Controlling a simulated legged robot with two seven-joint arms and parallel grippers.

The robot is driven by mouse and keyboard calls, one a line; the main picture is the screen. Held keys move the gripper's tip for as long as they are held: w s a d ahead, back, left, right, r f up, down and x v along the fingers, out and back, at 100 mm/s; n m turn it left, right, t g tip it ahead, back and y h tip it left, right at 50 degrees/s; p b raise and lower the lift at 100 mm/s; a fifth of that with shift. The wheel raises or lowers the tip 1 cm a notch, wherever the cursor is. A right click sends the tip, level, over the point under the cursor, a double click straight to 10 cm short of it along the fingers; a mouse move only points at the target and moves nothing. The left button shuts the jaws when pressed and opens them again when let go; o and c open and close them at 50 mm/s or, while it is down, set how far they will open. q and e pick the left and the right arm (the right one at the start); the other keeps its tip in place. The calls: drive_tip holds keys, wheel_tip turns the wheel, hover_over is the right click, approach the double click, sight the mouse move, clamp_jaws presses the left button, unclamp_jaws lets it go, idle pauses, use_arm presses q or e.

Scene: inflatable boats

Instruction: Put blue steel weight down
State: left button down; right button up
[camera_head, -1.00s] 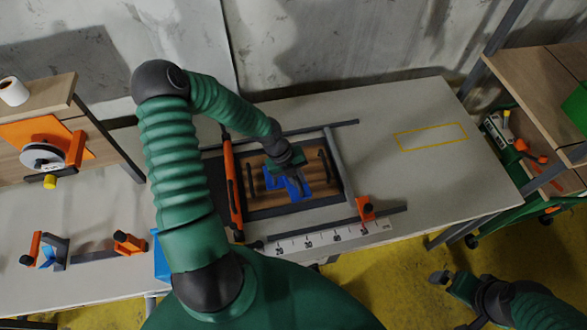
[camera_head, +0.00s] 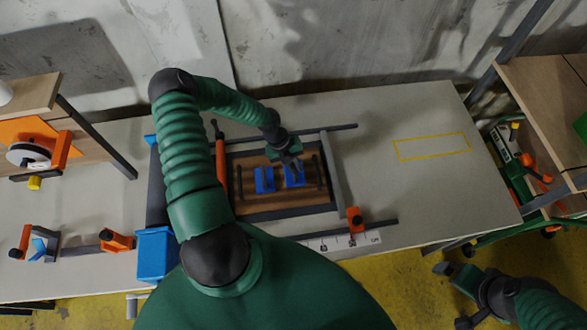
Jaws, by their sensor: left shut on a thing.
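My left gripper (camera_head: 292,164) is over the right part of a brown wooden panel (camera_head: 250,205) in a dark frame on the workbench. It is shut on a blue steel weight (camera_head: 296,181), whose upper part the fingers hide. The weight is at or just above the panel; I cannot tell whether it touches. A second blue piece (camera_head: 264,180) sits on the panel just left of it, apart from the gripper. My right gripper (camera_head: 453,296) is at the lower right over the floor, away from the bench, with its dark fingertips apart and nothing between them.
Grey bars and orange clamps (camera_head: 355,218) surround the panel. A blue box (camera_head: 157,253) is at the bench's front left. A yellow outlined rectangle (camera_head: 432,146) marks bare bench on the right. Shelves (camera_head: 545,90) stand at the far right.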

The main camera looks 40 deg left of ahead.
sight(295, 170)
use_arm(q)
drive_tip(key=f, duration=0.2)
drive_tip(key=shift+w+a+f, duration=0.2)
drive_tip(key=shift+w+f, duration=0.05)
drive_tip(key=shift+f, duration=0.25)
drive_tip(key=shift+s+d, duration=0.1)
drive_tip(key=shift+s, duration=0.2)
drive_tip(key=c, duration=1.4)
unclamp_jaws()
drive_tip(key=shift+w+d, duration=0.1)
use_arm(e)
drive_tip(key=shift+w+d+r, duration=0.1)
drive_tip(key=shift+w+r, duration=0.05)
drive_tip(key=shift+r, duration=0.1)
